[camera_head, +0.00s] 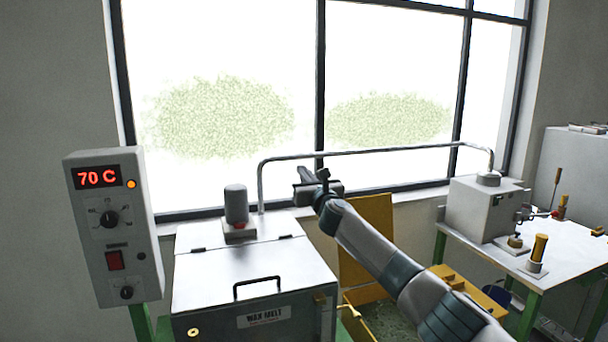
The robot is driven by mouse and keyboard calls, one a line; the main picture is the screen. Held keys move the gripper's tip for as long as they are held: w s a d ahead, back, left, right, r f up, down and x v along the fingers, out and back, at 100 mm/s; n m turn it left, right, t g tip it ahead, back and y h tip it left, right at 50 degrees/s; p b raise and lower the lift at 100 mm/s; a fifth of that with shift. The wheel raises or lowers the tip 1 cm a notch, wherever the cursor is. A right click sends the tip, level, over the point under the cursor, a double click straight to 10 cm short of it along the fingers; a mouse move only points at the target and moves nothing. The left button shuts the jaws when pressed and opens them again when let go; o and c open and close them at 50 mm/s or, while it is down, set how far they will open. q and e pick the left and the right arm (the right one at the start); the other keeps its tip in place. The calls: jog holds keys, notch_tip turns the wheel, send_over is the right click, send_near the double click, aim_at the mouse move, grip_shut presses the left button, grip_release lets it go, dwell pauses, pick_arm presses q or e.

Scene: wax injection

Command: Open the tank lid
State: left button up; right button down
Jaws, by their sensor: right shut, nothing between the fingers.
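The wax melt tank (264,318) is a grey metal box in the lower middle, with a "WAX MELT" label on its front. Its lid (225,270) lies flat and closed, with hinges along the back edge. A black bar handle (257,281) stands on the lid near its front edge. My right gripper (306,178) is shut and empty. It shows up and to the right of the lid, in front of the window, apart from the handle. My left gripper is out of view.
A control box (114,228) reading 70 C stands left. A motor (236,206) and a pipe (375,151) rise behind the lid; the pipe runs to a machine (484,212) on the right table (565,262).

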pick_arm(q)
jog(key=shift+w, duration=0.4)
pick_arm(e)
jog(key=shift+s, duration=0.1)
jog(key=shift+s+d, duration=0.1)
dwell(0.3)
